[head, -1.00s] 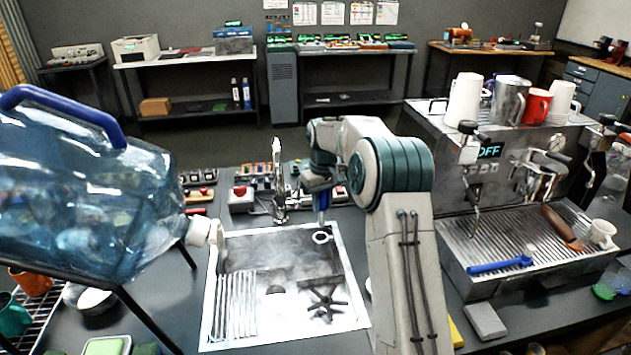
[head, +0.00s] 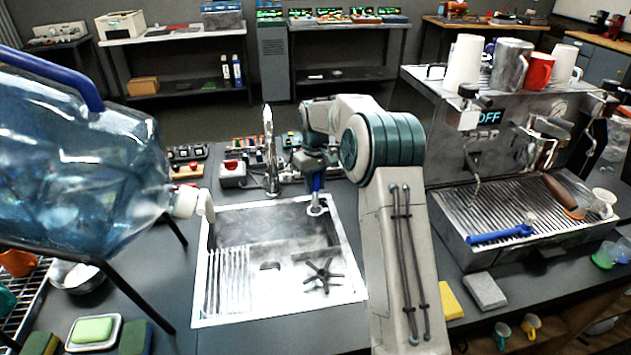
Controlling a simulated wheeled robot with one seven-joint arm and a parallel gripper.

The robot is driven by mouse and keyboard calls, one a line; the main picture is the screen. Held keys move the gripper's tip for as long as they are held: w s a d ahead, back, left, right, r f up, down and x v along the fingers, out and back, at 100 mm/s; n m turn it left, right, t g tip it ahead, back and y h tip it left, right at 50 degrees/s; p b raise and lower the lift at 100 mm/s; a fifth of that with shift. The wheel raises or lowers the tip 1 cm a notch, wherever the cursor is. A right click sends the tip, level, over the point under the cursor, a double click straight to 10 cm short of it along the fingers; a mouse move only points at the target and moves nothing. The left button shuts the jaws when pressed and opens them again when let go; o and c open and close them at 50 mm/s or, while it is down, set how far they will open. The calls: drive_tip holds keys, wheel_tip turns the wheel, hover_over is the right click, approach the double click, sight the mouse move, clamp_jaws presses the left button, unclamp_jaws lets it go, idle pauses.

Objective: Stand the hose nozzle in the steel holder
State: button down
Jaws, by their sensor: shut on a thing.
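My gripper (head: 314,172) is small in the head view, over the back right corner of the sink. It is shut on the hose nozzle (head: 316,184), a slim blue piece that points down and looks about upright. The steel holder (head: 316,210), a small pale ring, is directly below the nozzle at the sink's back edge. The nozzle's lower end overlaps the ring in this view. I cannot tell whether it is inside the ring or just above it. My wrist partly hides the jaws.
The steel sink (head: 209,290) has a black spider-shaped part inside. A tall faucet (head: 268,150) stands left of my gripper. A large water bottle (head: 75,170) on a black stand is at left. The espresso machine (head: 455,220) stands at right, with cups on top.

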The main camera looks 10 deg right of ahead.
sight(316, 206)
drive_tip(key=shift+f+b, duration=1.2)
drive_tip(key=shift+f, duration=1.25)
drive_tip(key=shift+f, duration=0.45)
drive_tip(key=c, duration=0.5)
unclamp_jaws()
drive_tip(key=shift+r+p, duration=2.35)
drive_tip(key=shift+r, duration=1.2)
